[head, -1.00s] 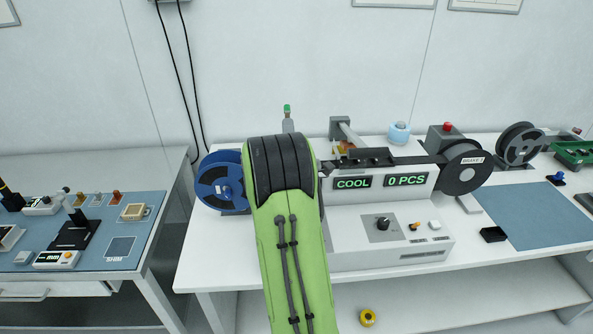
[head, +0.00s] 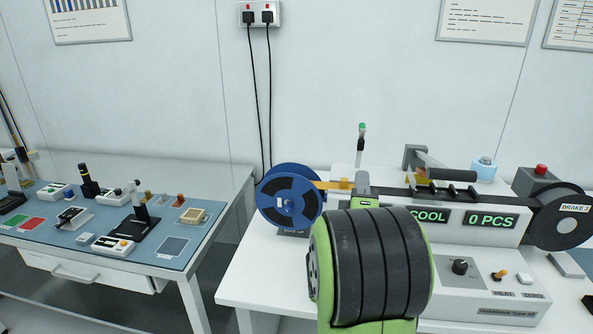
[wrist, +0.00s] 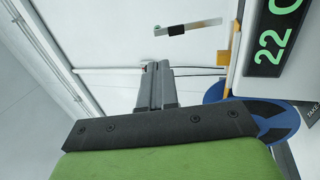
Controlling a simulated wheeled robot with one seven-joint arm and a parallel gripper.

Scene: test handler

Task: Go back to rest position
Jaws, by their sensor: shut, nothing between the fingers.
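My gripper (wrist: 157,68) shows in the wrist view with its two grey fingers together and nothing between them. I cannot make out the gripper there. The machine's displays read COOL and 0 PCS. A blue reel (head: 277,205) is at its left end and a dark reel (head: 566,222) at its right.
A second bench (head: 215,235) with a blue mat (head: 120,238) and several small instruments stands at the left, with a gap between the benches. A wall socket (head: 260,13) has two hanging cables. A red-topped grey box (head: 540,182) stands behind the dark reel.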

